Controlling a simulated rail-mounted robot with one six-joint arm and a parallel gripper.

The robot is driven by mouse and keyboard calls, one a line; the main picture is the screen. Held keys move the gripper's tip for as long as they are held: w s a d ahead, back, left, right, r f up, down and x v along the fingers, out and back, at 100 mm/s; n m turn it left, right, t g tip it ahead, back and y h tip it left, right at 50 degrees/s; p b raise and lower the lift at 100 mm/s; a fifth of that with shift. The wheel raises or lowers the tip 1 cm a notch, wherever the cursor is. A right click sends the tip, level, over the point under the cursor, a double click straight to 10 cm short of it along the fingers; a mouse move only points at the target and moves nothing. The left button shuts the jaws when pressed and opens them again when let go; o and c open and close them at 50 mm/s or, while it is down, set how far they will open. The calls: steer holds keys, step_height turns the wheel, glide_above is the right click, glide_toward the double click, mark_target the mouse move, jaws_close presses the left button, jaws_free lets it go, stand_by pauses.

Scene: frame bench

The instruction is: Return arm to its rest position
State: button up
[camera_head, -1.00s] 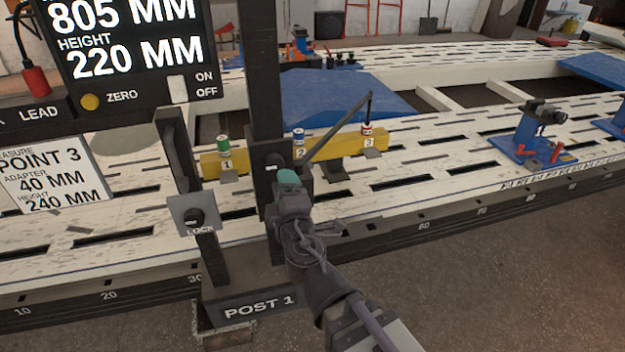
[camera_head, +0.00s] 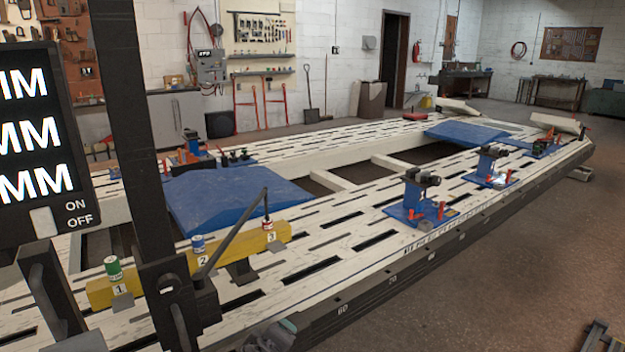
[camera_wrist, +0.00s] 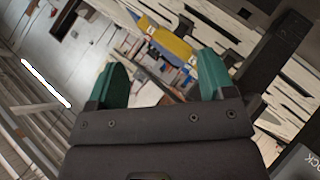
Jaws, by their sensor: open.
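My gripper (camera_wrist: 160,72) shows in the wrist view with its two teal fingers spread apart and nothing between them. In the head view my gripper (camera_head: 287,326) is only partly visible at the bottom edge, with a bit of teal showing. It is in front of the bench's near edge, to the right of the dark post (camera_head: 125,130). The rest of the arm is out of the frame.
The slotted white frame bench (camera_head: 345,235) stretches back to the right. On it are a yellow bar (camera_head: 100,293) with numbered adapters, blue ramps (camera_head: 235,190) and blue clamps (camera_head: 415,205). A display (camera_head: 35,130) stands at left. Floor (camera_head: 480,290) at right is open.

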steer(key=s+d+f+m+g, duration=0.1)
steer(key=d+f+m+g, duration=0.2)
steer(key=d, duration=0.6)
steer(key=s+d+f+m+g+y, duration=0.15)
steer(key=d+m+g, duration=0.25)
steer(key=d, duration=0.4)
steer(key=s+d+f+m+g, duration=0.1)
steer(key=d+f+m+g, duration=0.25)
steer(key=d, duration=0.55)
step_height(320, 180, up, 27)
steer(key=p, duration=2.6)
steer(key=shift+w+d, duration=0.25)
steer(key=shift+w, duration=0.05)
steer(key=shift+r, duration=0.1)
